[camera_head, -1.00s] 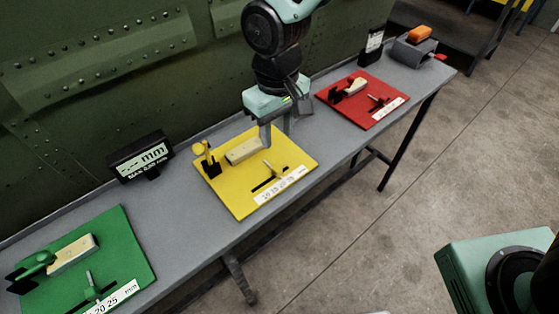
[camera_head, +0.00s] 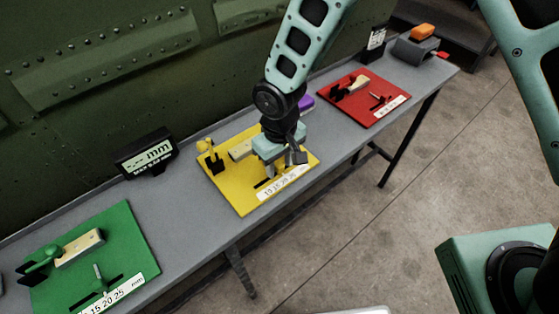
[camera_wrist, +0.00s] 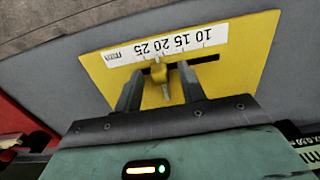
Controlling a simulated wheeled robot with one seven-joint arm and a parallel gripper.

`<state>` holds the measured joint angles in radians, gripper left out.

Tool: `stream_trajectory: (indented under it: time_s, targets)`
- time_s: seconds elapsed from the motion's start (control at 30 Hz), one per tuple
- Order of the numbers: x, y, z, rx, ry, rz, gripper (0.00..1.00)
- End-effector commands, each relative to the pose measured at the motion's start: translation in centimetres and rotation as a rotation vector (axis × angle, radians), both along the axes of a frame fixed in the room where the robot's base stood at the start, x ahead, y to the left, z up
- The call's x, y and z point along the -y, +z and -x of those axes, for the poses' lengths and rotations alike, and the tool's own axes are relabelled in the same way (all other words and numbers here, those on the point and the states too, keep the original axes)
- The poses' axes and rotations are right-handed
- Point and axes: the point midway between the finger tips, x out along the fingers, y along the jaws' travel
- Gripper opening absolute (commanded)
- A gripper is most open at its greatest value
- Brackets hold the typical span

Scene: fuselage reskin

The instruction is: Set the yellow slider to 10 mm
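The yellow board (camera_head: 242,200) lies on the bench between a green and a red board. The slider appears near the 20 to 25 marks; the exact value cannot be read. My gripper (camera_wrist: 158,78) is open, one finger on each side of the slider, with visible gaps. In the head view my gripper (camera_head: 277,168) is low over the board and hides the slider.
A black display (camera_head: 147,156) shows dashes and mm. The green board (camera_head: 125,235) is at left, the red board (camera_head: 375,116) at right. A pale block (camera_head: 240,149) and yellow clamp (camera_head: 206,147) sit on the yellow board. A purple object (camera_head: 306,102) lies behind my gripper.

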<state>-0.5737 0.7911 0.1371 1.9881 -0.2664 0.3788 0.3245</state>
Motion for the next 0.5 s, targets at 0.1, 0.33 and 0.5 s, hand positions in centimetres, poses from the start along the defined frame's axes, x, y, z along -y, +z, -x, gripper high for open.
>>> stream_trajectory:
  time_s: [0.1,0.33,0.5]
  targets:
    - [0.0,0.0,0.0,0.000,0.000,0.000,0.15]
    - [-0.3,0.0,0.2,0.000,0.002,0.000,0.00]
    - [-2.9,-0.2,1.9,0.000,0.006,-0.001,0.00]
